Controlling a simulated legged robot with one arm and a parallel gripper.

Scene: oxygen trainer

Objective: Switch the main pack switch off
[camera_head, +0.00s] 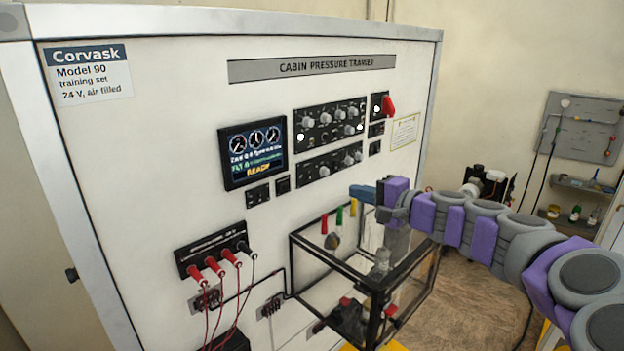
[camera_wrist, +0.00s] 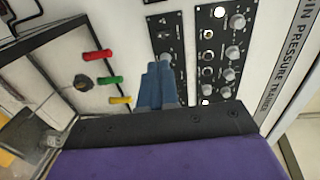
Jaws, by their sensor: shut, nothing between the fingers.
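I cannot tell which control is the main pack switch, as the small labels are unreadable. The lower black control panel (camera_head: 330,166) has several knobs. It also shows in the wrist view (camera_wrist: 163,20), with a small toggle and a grey knob near my fingertips. The upper black control panel (camera_head: 331,124) has more knobs and lit white buttons. A small panel at upper right carries a red handle (camera_head: 388,106). My gripper (camera_head: 356,192) is shut and empty, its blue fingers (camera_wrist: 160,68) in front of the lower panel and hiding part of it. Contact is unclear.
A black-framed clear box (camera_head: 330,268) stands out below my gripper. Red (camera_head: 324,224), green (camera_head: 339,217) and yellow (camera_head: 353,207) levers sit on the wall by it. A lit display (camera_head: 252,152) and red plugs with cables (camera_head: 214,266) are to the left.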

